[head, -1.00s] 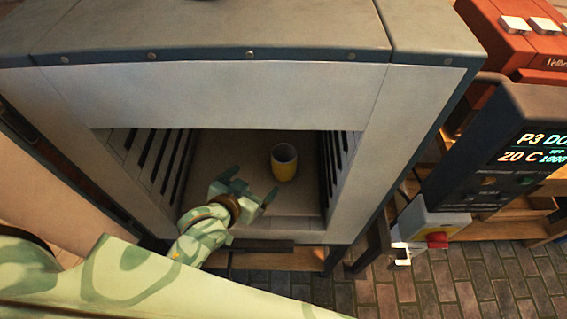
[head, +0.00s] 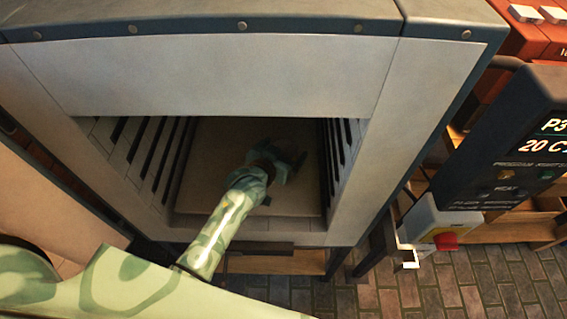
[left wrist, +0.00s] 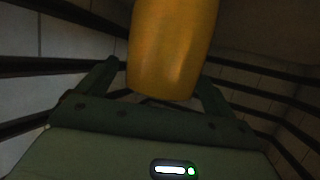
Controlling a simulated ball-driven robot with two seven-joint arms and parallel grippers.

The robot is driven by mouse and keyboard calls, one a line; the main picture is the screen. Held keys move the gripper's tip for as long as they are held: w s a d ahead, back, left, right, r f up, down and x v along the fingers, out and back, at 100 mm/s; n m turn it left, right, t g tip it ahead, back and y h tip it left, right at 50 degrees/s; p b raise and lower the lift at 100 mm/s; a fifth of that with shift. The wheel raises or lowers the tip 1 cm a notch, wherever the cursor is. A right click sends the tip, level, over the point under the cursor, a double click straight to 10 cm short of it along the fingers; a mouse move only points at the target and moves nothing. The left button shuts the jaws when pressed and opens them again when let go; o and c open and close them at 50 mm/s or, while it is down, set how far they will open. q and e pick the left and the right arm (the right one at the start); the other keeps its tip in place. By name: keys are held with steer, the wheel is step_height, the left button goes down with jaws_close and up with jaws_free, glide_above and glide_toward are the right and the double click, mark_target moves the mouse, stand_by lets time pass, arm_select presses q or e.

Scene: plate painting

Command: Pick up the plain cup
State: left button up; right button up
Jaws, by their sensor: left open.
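The cup, yellow on its outside with no pattern that I can make out, fills the upper middle of the left wrist view (left wrist: 172,48). Its top is cut off by the frame edge. My left gripper (head: 284,168) is open inside the kiln chamber. In the left wrist view its two fingers stand on either side of the cup's lower part; I cannot tell whether they touch it. In the head view the cup does not show, with my left gripper and wrist where it stood. My right gripper is not in view.
The kiln (head: 215,75) surrounds my left arm, with dark slotted side walls and a pale floor (head: 205,170). Its upper front edge is close above my gripper. A control box (head: 500,150) with a lit display stands outside at right.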

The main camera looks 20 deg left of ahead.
arm_select(q)
steer(key=shift+x, duration=1.1)
steer(key=shift+c, duration=0.9)
steer(key=c, duration=1)
steer(key=shift+r, duration=0.1)
